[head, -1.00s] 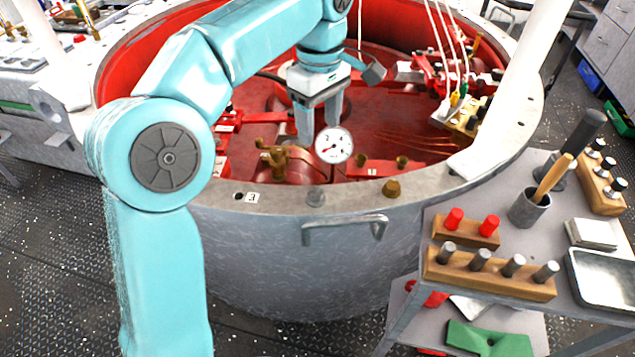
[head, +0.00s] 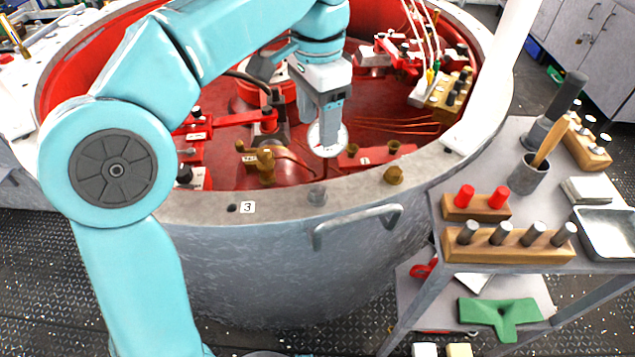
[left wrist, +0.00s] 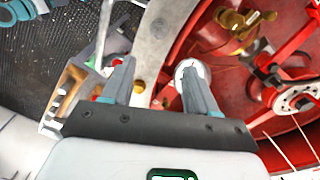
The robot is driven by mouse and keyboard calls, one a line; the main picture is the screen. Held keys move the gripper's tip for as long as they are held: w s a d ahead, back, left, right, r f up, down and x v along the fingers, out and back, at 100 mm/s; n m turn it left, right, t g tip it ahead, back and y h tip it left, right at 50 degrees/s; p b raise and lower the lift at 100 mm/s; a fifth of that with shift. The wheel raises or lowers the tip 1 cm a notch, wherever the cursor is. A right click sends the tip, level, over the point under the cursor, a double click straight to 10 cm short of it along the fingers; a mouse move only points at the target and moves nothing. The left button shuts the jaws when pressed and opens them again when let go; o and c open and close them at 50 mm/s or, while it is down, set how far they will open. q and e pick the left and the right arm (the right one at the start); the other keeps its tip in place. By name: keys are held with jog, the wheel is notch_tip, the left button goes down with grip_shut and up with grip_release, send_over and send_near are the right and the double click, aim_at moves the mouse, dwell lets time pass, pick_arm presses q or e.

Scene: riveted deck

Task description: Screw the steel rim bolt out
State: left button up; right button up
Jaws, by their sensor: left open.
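The steel rim bolt (head: 317,194) stands on the pale rim of the big round vessel, right of the label 3. In the left wrist view a small grey stud (left wrist: 158,28) on the rim seems to be it. My left gripper (head: 327,148) is open and empty, pointing down inside the rim, beyond the bolt and apart from it. Its fingers overlap in the head view and cover part of the white gauge; the left wrist view shows them spread (left wrist: 158,75). A brass bolt (head: 393,175) stands farther right on the rim. My right gripper is not in view.
A handle (head: 357,225) juts from the vessel's outer wall below the bolt. An open hole (head: 232,208) lies left of label 3. Brass valve parts (head: 262,165) stand inside the vessel. A side table (head: 600,262) with wooden racks and a tray stands right.

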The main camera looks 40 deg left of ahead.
aim_at(319, 189)
pick_arm(q)
notch_tip(319, 189, down, 15)
jog(key=b, duration=0.5)
jog(key=shift+d+f, duration=0.15)
jog(key=c, duration=1)
